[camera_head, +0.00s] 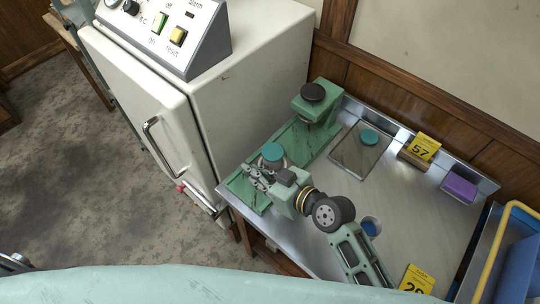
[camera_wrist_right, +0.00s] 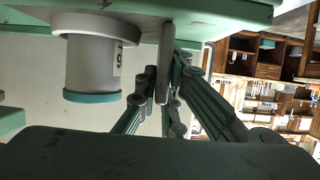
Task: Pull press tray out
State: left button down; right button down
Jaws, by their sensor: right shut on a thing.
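The green press (camera_head: 316,104) with a black knob stands at the back of the metal bench against the white cabinet. Its flat green press tray (camera_head: 240,187) reaches toward the bench's near left edge. A grey jar with a teal lid (camera_head: 272,153) stands on the tray. My right gripper (camera_head: 258,178) is at the tray's near end, beside the jar. In the right wrist view its fingers are shut on a thin upright handle (camera_wrist_right: 165,62) at the green tray, with the jar (camera_wrist_right: 93,62) beside them. Part of what may be my left gripper (camera_head: 15,262) shows at the left edge.
The white cabinet (camera_head: 255,95) stands left of the press. A flat plate (camera_head: 350,160) with a teal disc, number tags (camera_head: 423,147), a purple block (camera_head: 459,187) and a blue cup (camera_head: 371,227) are on the bench. A blue crate (camera_head: 520,265) is at the right. Floor is free at left.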

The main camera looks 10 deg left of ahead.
jog(key=shift+s+a, duration=0.35)
jog(key=shift+s, duration=0.2)
jog(key=shift+s+a, duration=0.3)
jog(key=shift+s, duration=0.2)
jog(key=c, duration=1.9)
grip_release()
jog(key=shift+o, duration=0.2)
jog(key=v, duration=1.2)
jog(key=shift+w, duration=0.1)
jog(key=shift+f, duration=0.1)
